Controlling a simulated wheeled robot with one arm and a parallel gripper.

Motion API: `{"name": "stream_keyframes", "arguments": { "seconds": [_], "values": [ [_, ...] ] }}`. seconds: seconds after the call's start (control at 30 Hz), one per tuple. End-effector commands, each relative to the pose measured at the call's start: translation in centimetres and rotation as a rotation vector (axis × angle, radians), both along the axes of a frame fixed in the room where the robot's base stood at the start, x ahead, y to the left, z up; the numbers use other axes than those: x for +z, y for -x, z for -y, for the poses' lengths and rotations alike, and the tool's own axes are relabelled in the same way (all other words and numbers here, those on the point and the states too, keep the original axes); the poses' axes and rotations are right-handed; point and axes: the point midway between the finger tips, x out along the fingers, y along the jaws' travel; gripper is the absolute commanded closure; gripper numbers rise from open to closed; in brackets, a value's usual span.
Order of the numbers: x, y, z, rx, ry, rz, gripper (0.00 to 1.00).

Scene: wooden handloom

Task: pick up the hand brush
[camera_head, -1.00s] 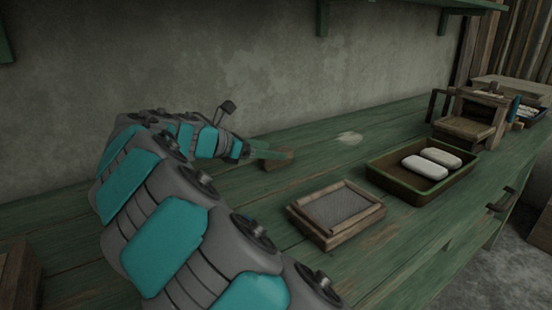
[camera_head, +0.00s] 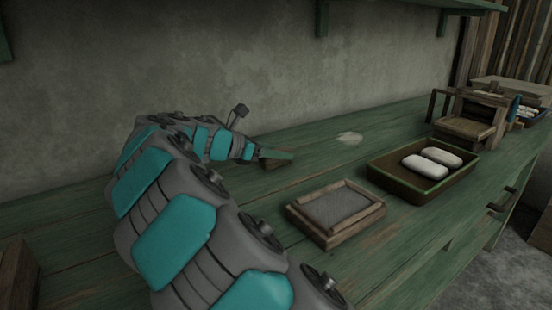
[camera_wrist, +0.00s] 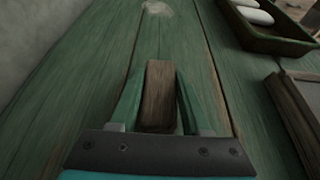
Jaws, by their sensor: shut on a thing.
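The hand brush (camera_wrist: 159,95) shows in the wrist view as a brown wooden block between the two green fingers. My gripper (camera_wrist: 160,82) is shut on it, one finger along each side. In the head view, my gripper (camera_head: 275,153) is low at the bench's rear, near the wall. Only a small brown part of the brush (camera_head: 273,163) shows there, below the fingers. Its bristles are hidden. I cannot tell whether it touches the bench top.
A framed mesh panel (camera_head: 337,208) lies on the green bench (camera_head: 340,160), right of my gripper. Beyond it is a tray (camera_head: 408,186) with two white oblong pieces (camera_head: 432,162). A wooden stand (camera_head: 466,122) is farther right. The grey wall (camera_head: 200,60) rises close behind my arm.

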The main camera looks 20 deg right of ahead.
Motion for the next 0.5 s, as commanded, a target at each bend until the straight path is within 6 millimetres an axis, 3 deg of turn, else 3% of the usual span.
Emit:
{"name": "stream_keyframes", "arguments": {
  "seconds": [0.03,0.2,0.5],
  "values": [
    [0.00,0.00,0.00,0.000,0.000,0.000,0.82],
    [0.00,0.00,0.00,0.000,0.000,0.000,1.00],
    [0.04,-0.01,-0.01,0.000,0.000,0.000,1.00]
  ]
}}
